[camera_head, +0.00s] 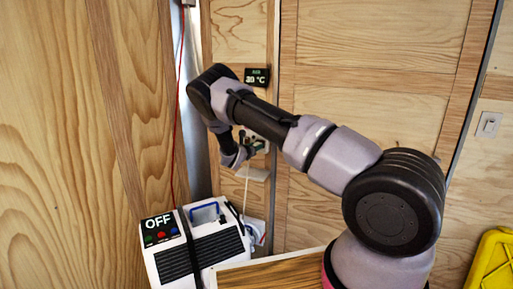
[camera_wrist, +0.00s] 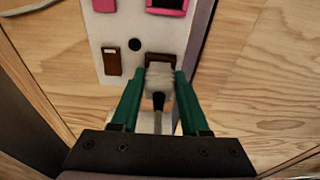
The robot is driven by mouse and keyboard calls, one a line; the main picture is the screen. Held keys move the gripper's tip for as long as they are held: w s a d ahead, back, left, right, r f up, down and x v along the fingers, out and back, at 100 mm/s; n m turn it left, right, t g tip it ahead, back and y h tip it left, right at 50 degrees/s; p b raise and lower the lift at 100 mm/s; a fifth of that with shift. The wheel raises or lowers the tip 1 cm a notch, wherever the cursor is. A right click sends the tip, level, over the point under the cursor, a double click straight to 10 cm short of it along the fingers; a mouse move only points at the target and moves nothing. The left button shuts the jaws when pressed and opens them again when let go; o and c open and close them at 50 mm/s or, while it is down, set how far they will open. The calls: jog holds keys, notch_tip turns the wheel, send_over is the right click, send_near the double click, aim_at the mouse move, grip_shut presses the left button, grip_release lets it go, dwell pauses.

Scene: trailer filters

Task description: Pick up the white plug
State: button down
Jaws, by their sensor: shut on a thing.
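In the wrist view the green fingers of my gripper (camera_wrist: 158,80) are closed on both sides of the white plug (camera_wrist: 159,74). The plug has a dark collar and a pale cord leading back toward the palm. Its front end is at the lower brown socket (camera_wrist: 159,59) on a white wall panel (camera_wrist: 122,65); I cannot tell whether it is seated in the socket or just out of it. In the head view my gripper (camera_head: 252,147) is at the wall panel, and the plug is too small to make out there.
A white machine (camera_head: 160,268) marked OFF stands below the panel, with a pale cord (camera_head: 246,188) hanging above it. A temperature display (camera_head: 257,77) is on the wall above. A wooden top (camera_head: 270,271) lies at the front, and a yellow case (camera_head: 492,262) is at the right.

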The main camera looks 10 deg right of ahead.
jog(key=s+a+r, duration=0.7)
jog(key=s, duration=0.3)
jog(key=shift+s+a+r, duration=0.2)
jog(key=shift+a+r, duration=0.1)
jog(key=shift+r, duration=0.05)
jog(key=shift+s+a, duration=0.1)
jog(key=s, duration=0.1)
jog(key=s+a, duration=0.2)
jog(key=shift+a+f, duration=0.1)
jog(key=shift+f, duration=0.15)
jog(key=shift+s, duration=0.1)
